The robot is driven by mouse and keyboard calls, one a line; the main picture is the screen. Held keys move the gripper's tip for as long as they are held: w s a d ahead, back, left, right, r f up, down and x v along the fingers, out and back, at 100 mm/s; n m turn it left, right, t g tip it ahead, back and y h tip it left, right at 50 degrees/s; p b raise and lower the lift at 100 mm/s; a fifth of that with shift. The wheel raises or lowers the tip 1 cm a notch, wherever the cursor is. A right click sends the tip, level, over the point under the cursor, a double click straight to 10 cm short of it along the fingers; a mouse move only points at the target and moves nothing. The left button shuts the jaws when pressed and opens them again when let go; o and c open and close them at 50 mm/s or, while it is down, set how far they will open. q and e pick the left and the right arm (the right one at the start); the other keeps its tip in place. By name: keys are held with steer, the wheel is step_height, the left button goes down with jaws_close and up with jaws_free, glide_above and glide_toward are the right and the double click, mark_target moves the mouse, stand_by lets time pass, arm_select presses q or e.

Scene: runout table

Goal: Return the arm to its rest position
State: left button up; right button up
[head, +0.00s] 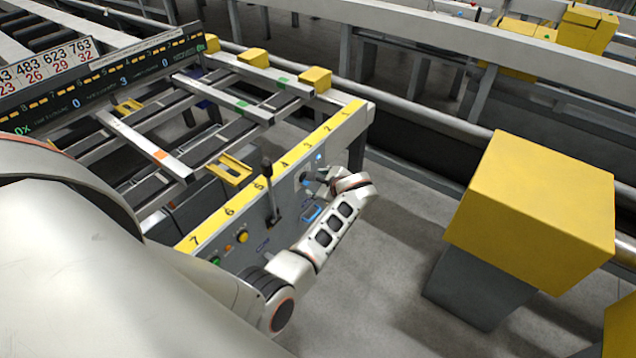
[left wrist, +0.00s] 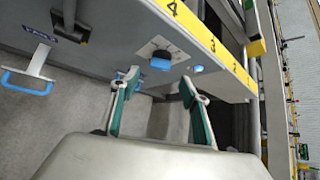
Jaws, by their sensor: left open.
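My left arm reaches in from the left in the head view, across the front of the grey panel with the yellow numbered strip (head: 262,185). My left gripper (head: 316,180) is close to the panel's front face, below the numbers 3 and 4. In the left wrist view the two green-lined fingers of the left gripper (left wrist: 160,88) are spread apart with nothing between them. A blue knob (left wrist: 160,64) on a pale plate sits on the panel just beyond the fingertips. I cannot tell whether a finger touches the panel. My right gripper is not in view.
A black lever (head: 268,190) sticks up from the panel. A blue handle (left wrist: 28,82) and a blue light (left wrist: 198,69) are also on it. A yellow block on a grey base (head: 535,200) stands at the right. Open floor (head: 390,270) lies between them.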

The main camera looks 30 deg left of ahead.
arm_select(q)
steer(key=shift+f, duration=0.1)
steer(key=s+d+f+n+t+h, duration=0.1)
steer(key=s+d+f+n+h, duration=0.1)
steer(key=s+f, duration=0.4)
steer(key=s+d+f+n+t+h, duration=0.2)
steer(key=s+d+f+n+h, duration=0.1)
steer(key=s+f, duration=0.25)
steer(key=s+d+r+n+t+h, duration=0.1)
steer(key=s+d+r+n+h, duration=0.1)
steer(key=s+d, duration=0.4)
steer(key=s+d+r+n+t+h, duration=0.1)
steer(key=s+d+n+h, duration=0.3)
steer(key=s, duration=0.9)
steer(key=shift+d+r+n, duration=0.6)
steer(key=shift+d+r, duration=0.2)
steer(key=shift+d, duration=0.45)
